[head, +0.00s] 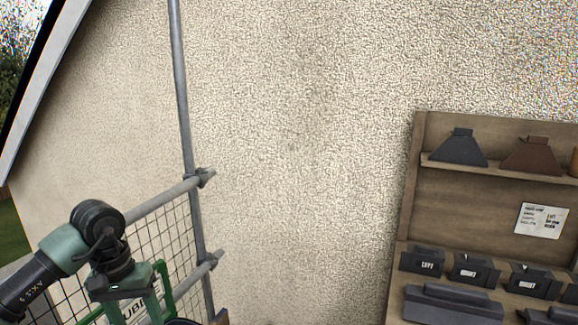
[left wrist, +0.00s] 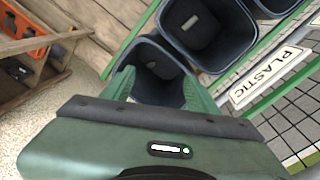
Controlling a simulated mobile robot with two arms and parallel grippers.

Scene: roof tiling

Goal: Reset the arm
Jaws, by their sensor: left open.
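My left arm (head: 105,250) comes in at the lower left of the head view, bent, in front of the scaffold rail. Its fingertips are not visible there. In the left wrist view my left gripper (left wrist: 156,86) has its two green fingers apart, with nothing seen held between them. It is over dark open bins (left wrist: 205,30). My right arm and gripper are not in view.
A green-framed stand bears a PLASTIC sign (left wrist: 281,72) beside the bins. Scaffold poles (head: 181,90) and wire mesh (head: 165,232) stand left, before a pebbled wall (head: 300,130). A wooden shelf (head: 408,190) with dark labelled tiles and vents stands right.

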